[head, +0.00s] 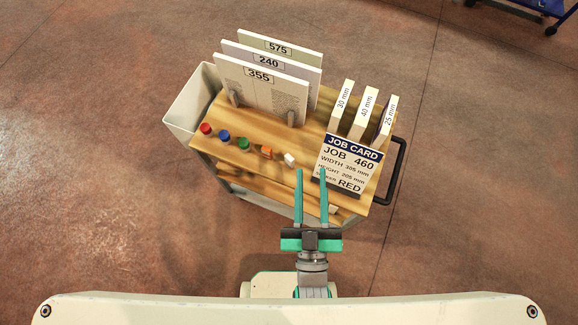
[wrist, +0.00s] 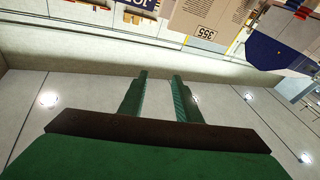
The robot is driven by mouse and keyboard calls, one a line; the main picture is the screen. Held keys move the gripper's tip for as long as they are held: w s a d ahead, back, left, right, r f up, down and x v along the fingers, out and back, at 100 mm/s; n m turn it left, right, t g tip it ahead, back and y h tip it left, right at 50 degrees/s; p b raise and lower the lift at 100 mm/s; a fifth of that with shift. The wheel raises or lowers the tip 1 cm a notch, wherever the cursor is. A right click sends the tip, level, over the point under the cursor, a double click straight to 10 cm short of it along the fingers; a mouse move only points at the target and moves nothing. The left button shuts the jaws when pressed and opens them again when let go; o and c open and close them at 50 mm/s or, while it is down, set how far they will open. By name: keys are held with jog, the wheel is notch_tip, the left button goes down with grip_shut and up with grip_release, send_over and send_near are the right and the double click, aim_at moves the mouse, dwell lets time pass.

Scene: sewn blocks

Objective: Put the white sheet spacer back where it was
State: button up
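A small white block (head: 290,159), which looks like the white spacer, sits on the wooden cart top (head: 255,176) at the right end of a row of coloured pieces. The row also holds red (head: 206,128), blue (head: 224,135), green (head: 243,143) and orange (head: 266,152) pieces. My gripper (head: 311,172) is open and empty, its two teal fingers apart and just on the near side of the white block in the head view. In the wrist view my gripper (wrist: 160,75) also shows nothing between its fingers. I cannot make out the white block there.
Upright boards labelled 355 (head: 262,92), 240 (head: 312,76) and 575 (head: 300,53) stand behind the row. Blocks marked 30 mm (head: 342,104), 40 mm (head: 363,112) and 25 mm (head: 386,118) stand behind the job card (head: 348,163). A white bin (head: 190,105) hangs at left.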

jog(key=s+a+f+m+g, duration=0.2)
jog(key=s+a+f+g, duration=0.3)
jog(key=s+f, duration=0.4)
jog(key=shift+s+f, duration=0.4)
jog(key=shift+f, duration=0.15)
